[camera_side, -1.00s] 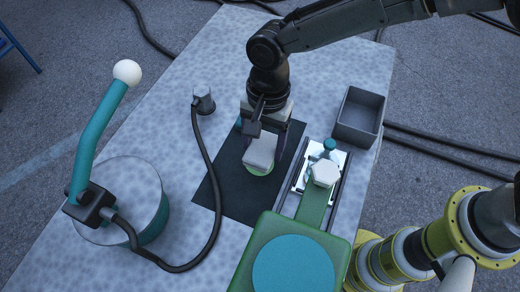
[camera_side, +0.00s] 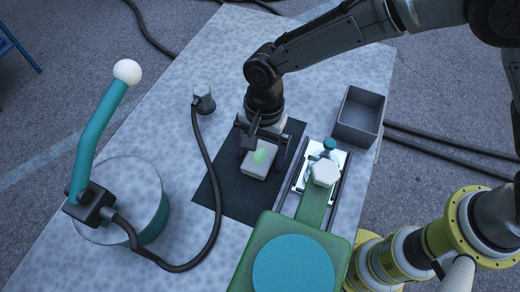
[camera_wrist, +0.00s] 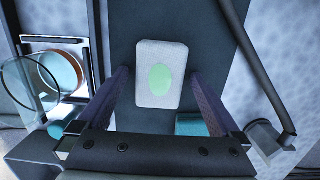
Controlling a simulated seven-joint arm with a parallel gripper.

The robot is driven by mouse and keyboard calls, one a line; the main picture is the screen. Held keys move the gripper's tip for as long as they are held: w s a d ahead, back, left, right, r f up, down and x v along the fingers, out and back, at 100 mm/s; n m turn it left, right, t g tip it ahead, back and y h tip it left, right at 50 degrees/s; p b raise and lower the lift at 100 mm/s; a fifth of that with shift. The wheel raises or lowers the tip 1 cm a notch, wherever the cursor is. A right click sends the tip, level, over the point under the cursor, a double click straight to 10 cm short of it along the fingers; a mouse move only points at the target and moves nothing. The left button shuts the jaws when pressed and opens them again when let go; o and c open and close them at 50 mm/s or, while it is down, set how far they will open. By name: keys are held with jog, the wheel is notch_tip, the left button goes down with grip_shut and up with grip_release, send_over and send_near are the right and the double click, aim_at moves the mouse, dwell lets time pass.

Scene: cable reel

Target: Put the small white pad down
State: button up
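The small white pad (camera_side: 255,168) lies flat on the dark mat (camera_side: 228,196), below my gripper (camera_side: 262,158). A pale green oval shows on its top. In the wrist view the white pad (camera_wrist: 147,88) sits between and ahead of the two fingertips of my gripper (camera_wrist: 159,73). A narrow strip of dark mat shows on each side of the pad, so the fingers stand apart from it and the gripper is open. The pad's underside is hidden.
An empty grey bin (camera_side: 359,116) stands at the back right. A green fixture (camera_side: 312,212) with a metal rail is right of the mat. A black cable (camera_side: 214,185) curves past the mat's left side. A teal block (camera_wrist: 191,124) lies near the fingers in the wrist view.

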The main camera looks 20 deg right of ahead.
aim_at(263, 150)
notch_tip(263, 150, up, 12)
jog(key=w+d, duration=0.1)
jog(key=shift+r, duration=0.15)
dwell(0.5)
jog(key=s+d+r+n+t, duration=0.2)
jog(key=d+r, duration=0.3)
jog(key=d, duration=0.6)
jog(key=s+d+r+n+t, duration=0.1)
jog(key=d+r+n, duration=0.1)
jog(key=d+r, duration=0.65)
jog(key=s+d+f+n+t, duration=0.1)
jog(key=s+d+f+n, duration=0.1)
jog(key=s+d, duration=0.5)
jog(key=s+d+f+n+t+h, duration=0.1)
jog(key=s+d+f+n+t, duration=0.1)
jog(key=s+d, duration=0.5)
jog(key=shift+s+d+f+n+t, duration=0.15)
jog(key=shift+d+f+n+t, duration=0.25)
jog(key=shift+d, duration=0.65)
